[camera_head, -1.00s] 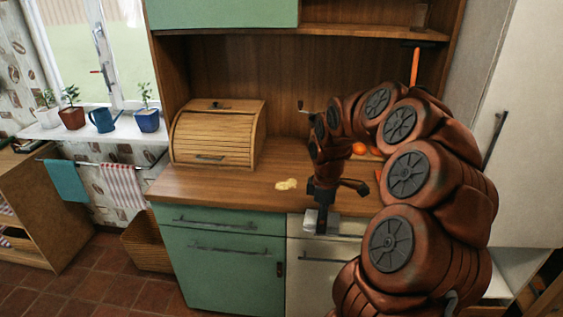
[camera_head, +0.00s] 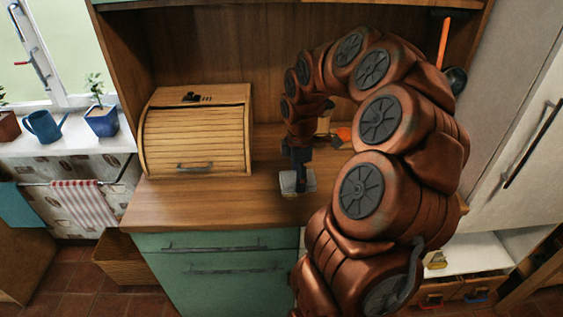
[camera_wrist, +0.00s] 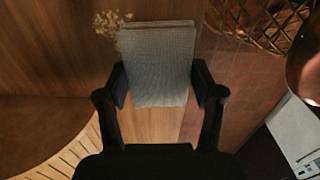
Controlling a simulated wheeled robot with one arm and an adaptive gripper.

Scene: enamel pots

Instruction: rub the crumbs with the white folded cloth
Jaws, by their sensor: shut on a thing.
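The white folded cloth (camera_wrist: 158,50) is gripped between the two fingers of my gripper (camera_wrist: 160,84) in the wrist view, its far part reaching out past them. In the head view the cloth (camera_head: 297,185) is a small pale block under my gripper (camera_head: 298,168), low over the wooden counter or on it; I cannot tell which. The pale yellow crumbs (camera_wrist: 108,22) lie on the counter just beyond the cloth's far left corner in the wrist view. Cloth may hide some of them. I cannot make them out in the head view.
A slatted bread box (camera_head: 197,135) stands on the counter (camera_head: 200,205), left of my gripper. Orange items (camera_head: 343,134) lie behind my arm. The counter's front edge is near, above green drawers (camera_head: 215,262). Bare counter lies between box and cloth.

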